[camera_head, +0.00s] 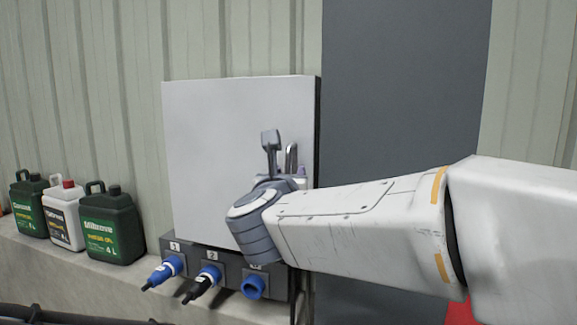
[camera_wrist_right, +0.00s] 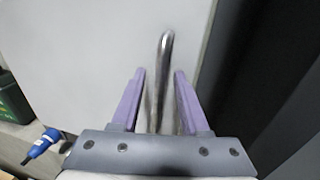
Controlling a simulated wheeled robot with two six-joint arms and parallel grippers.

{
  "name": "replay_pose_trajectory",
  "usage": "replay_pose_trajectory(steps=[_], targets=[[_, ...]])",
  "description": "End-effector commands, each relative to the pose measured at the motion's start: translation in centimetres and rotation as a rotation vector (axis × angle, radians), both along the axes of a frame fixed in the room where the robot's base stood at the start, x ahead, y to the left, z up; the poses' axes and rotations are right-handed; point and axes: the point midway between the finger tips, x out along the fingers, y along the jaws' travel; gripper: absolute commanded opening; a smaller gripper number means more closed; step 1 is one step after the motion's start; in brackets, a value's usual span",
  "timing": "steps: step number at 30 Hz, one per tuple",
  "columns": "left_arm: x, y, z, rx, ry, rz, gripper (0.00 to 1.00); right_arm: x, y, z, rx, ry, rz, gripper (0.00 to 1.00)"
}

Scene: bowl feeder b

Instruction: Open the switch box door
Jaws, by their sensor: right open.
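The switch box (camera_head: 215,135) is mounted on the wall, and its flat light-grey door looks closed. A metal bar handle (camera_head: 291,156) stands near the door's right edge, partly hidden by my right gripper (camera_head: 292,174). In the right wrist view, the handle (camera_wrist_right: 165,52) rises between the two purple fingers of the right gripper (camera_wrist_right: 160,73). The fingers are open, one on each side of the handle, with a visible gap to each. The door (camera_wrist_right: 90,45) fills much of that view. My left gripper is not in view.
Under the box is a dark socket strip (camera_head: 232,268) with blue and black plugs (camera_head: 203,282). Several jugs (camera_head: 110,225) stand on a ledge at the left. A dark grey panel (camera_head: 400,85) lies right of the box. The space in front of the door's left half is clear.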

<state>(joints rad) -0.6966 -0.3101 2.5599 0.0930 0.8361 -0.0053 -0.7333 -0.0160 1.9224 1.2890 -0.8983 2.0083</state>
Motion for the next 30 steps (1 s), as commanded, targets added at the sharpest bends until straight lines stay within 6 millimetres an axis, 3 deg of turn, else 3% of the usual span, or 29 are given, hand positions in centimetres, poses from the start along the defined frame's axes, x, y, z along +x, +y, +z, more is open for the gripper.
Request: replay_pose_trajectory(steps=[6,7,10,11,30], targets=[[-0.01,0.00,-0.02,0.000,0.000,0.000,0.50,0.07,-0.02,-0.06,0.000,0.000,0.000,0.45],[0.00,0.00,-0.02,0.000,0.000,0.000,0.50,0.06,-0.02,-0.06,0.000,0.000,0.000,0.41],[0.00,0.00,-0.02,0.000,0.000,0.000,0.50,0.05,-0.02,-0.06,0.000,0.000,0.000,0.03],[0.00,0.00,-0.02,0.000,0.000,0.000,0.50,0.05,-0.02,-0.05,0.000,0.000,0.000,0.00],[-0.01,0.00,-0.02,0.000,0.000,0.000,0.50,0.04,-0.04,-0.04,0.000,0.000,-0.001,0.00]])
